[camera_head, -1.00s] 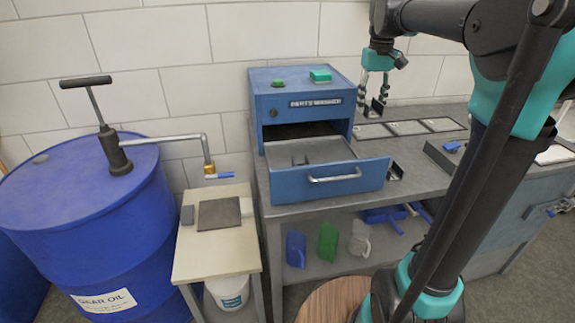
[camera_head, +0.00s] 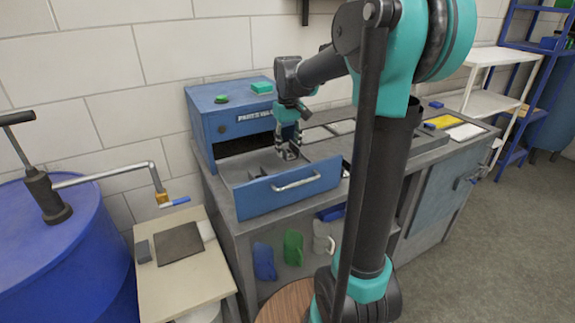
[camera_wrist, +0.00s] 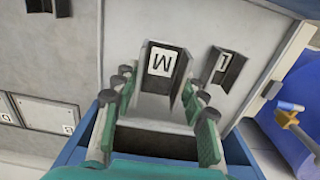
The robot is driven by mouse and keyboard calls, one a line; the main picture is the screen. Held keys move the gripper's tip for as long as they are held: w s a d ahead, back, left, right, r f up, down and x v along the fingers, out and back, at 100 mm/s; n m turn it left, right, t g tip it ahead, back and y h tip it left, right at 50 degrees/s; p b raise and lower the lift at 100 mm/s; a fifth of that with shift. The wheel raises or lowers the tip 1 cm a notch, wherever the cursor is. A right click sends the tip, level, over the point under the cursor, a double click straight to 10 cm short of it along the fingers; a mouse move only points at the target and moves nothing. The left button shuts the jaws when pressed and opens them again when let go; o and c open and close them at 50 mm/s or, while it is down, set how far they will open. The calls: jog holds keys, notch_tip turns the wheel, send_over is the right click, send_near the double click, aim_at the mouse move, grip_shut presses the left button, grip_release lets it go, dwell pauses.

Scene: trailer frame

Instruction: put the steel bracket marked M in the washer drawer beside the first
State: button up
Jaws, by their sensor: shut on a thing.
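My gripper (camera_head: 288,150) is over the right part of the open washer drawer (camera_head: 290,186). It is shut on the steel bracket marked M (camera_wrist: 160,62); its fingers sit on both sides of the bracket in the wrist view (camera_wrist: 158,110). A second steel bracket (camera_wrist: 231,67), with a white label I cannot read surely, lies in the drawer beside it, a small gap apart. Whether the M bracket touches the drawer floor I cannot tell. The blue parts washer (camera_head: 235,125) stands behind the drawer.
A green button (camera_head: 221,99) and a teal block (camera_head: 262,87) are on top of the washer. The blue oil drum (camera_head: 70,245) and a small side table (camera_head: 180,285) stand to the left. Flat trays (camera_head: 318,134) lie on the bench to the right.

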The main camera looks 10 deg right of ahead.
aim_at(289, 156)
jog(key=shift+f, duration=3.45)
jog(key=o, duration=1.4)
jog(key=shift+f, duration=0.1)
jog(key=shift+o, duration=0.2)
notch_tip(289, 156, up, 12)
jog(key=shift+r, duration=0.15)
